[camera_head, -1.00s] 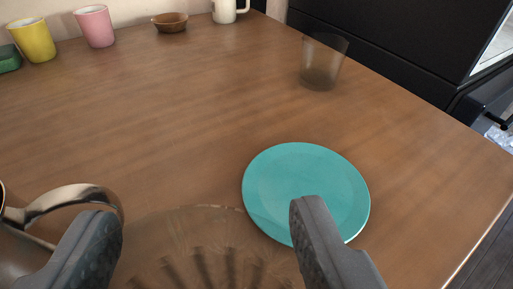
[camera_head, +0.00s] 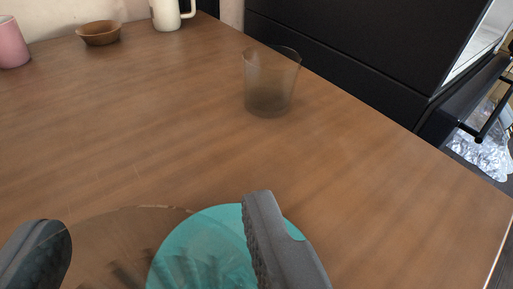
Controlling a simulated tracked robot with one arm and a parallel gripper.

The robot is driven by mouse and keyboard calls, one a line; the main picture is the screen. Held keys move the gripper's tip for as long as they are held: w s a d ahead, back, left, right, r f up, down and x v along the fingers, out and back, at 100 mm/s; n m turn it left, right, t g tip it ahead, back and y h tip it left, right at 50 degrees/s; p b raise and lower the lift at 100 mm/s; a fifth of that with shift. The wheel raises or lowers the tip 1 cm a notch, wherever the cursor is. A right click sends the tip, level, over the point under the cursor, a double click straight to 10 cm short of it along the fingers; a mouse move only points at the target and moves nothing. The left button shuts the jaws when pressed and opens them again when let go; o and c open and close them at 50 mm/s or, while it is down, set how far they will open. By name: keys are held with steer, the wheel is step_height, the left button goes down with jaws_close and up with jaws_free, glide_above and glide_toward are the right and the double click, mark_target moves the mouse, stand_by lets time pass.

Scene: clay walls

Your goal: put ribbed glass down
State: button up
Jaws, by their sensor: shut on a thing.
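The ribbed glass (camera_head: 115,250) is clear and see-through, low in the picture between the two fingers of my gripper (camera_head: 155,245). My gripper is shut on it, with one finger at each side. Its rim and upper ribs show; its lower part is out of the picture, so I cannot tell whether it touches the table. The wooden table (camera_head: 390,190) spreads out ahead. A teal plate (camera_head: 205,225) lies behind the glass and the right finger, partly seen through the glass.
A smoky glass (camera_head: 271,85) stands farther back. A brown bowl (camera_head: 99,33), a cream mug (camera_head: 168,14) and a pink cup (camera_head: 10,45) stand along the back left. A black cabinet (camera_head: 350,50) borders the far side. The table's right part is clear.

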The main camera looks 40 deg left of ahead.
steer(key=shift+w+a+f+b, duration=0.45)
steer(key=shift+w+f, duration=0.25)
steer(key=shift+w, duration=0.15)
steer(key=shift+w+a+f+b, duration=0.5)
steer(key=shift+w+f, duration=0.2)
steer(key=shift+w, duration=0.15)
steer(key=shift+w+a+f+b, duration=0.45)
steer(key=shift+w+f, duration=0.25)
steer(key=shift+w, duration=0.15)
steer(key=shift+r, duration=0.1)
steer(key=shift+d, duration=0.1)
steer(key=o, duration=1.1)
steer(key=shift+s+d+r, duration=0.2)
steer(key=shift+d, duration=0.15)
steer(key=p+v, duration=0.3)
steer(key=v, duration=0.8)
